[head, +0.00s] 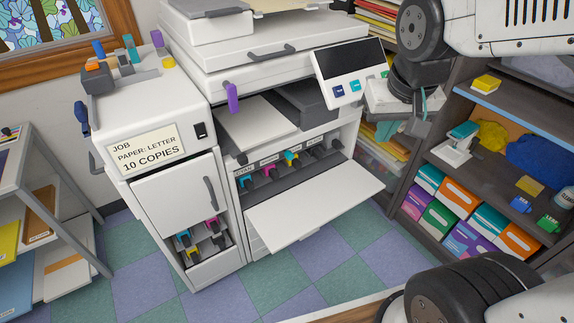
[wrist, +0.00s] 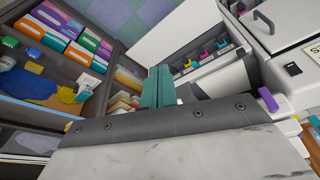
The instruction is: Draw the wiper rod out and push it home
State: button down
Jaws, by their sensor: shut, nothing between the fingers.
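The white copier (head: 290,60) stands with its front flap (head: 315,200) folded down. Inside the opening is a row of labelled slots with coloured handles (head: 292,158), including pink, blue and yellow; they also show in the wrist view (wrist: 205,54). I cannot tell which part is the wiper rod. A purple handle (head: 232,97) juts from the copier's front left, and shows in the wrist view (wrist: 268,99). My gripper (head: 385,130) is right of the opening, below the control panel, apart from the copier parts. Its teal fingers (wrist: 160,86) are shut and empty.
A white cabinet (head: 165,110) with a job sign stands left of the copier. A dark shelf (head: 425,175) with coloured boxes is close on the right. A small rack (head: 50,190) is far left. The checkered floor (head: 335,250) before the flap is clear.

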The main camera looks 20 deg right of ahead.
jog(key=w+d+f+m+t, duration=0.1)
jog(key=w+f+m+t, duration=0.1)
jog(key=w+f, duration=0.6)
jog(key=w+d+f+m+t+y, duration=0.15)
jog(key=w+f, duration=0.25)
jog(key=w, duration=0.7)
jog(key=w+f+m+t, duration=0.1)
jog(key=w+f+t, duration=0.2)
jog(key=w+f, duration=0.5)
jog(key=m+t+y, duration=0.4)
jog(key=m+t, duration=0.1)
send_near(292, 158)
notch_tip(292, 158, up, 4)
jog(key=s+d, duration=0.2)
jog(key=d, duration=0.1)
jog(key=s+f+m+t, duration=0.2)
jog(key=s+f+m, duration=0.1)
jog(key=s+f, duration=0.25)
jog(key=shift+y, duration=0.45)
jog(key=x, duration=1.4)
jog(key=shift+w+a, duration=0.2)
jog(key=shift+a, duration=0.15)
